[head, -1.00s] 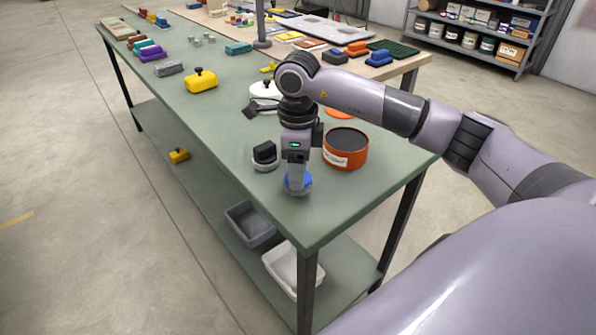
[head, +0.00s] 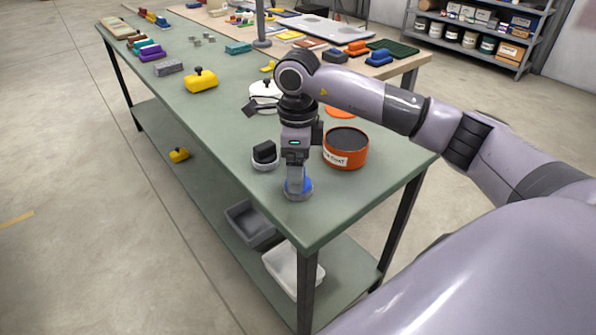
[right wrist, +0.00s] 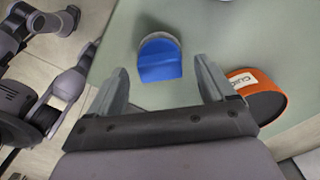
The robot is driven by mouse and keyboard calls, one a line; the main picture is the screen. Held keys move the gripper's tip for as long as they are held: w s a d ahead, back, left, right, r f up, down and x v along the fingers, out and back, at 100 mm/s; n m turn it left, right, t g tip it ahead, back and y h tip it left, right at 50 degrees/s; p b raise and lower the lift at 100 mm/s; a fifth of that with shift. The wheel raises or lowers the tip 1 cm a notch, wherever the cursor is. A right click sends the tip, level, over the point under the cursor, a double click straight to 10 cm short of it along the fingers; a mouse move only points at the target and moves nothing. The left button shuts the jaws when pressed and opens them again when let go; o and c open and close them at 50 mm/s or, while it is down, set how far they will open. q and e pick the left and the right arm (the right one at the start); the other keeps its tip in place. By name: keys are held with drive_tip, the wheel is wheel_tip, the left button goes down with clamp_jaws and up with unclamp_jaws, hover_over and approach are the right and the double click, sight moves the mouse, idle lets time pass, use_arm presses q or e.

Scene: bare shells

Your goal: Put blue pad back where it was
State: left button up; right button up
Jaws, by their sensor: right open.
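The blue pad (head: 305,185) has a blue block grip on a round pale base. It stands near the front corner of the green table (head: 222,125). In the right wrist view the blue pad (right wrist: 160,62) lies just beyond and between my fingertips, with clear space on both sides. My right gripper (head: 295,190) is open and points down over the pad, partly hiding it in the head view. It also shows in the right wrist view (right wrist: 162,75), with nothing between its fingers. My left gripper is not in view.
A similar round pad with a black grip (head: 264,153) stands just behind to the left. An orange round can (head: 345,150) is close on the right. A yellow block with a knob (head: 201,82) is farther back. Grey and white bins (head: 293,272) sit on the lower shelf.

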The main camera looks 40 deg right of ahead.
wheel_tip(320, 180, up, 10)
idle(0.3)
idle(0.5)
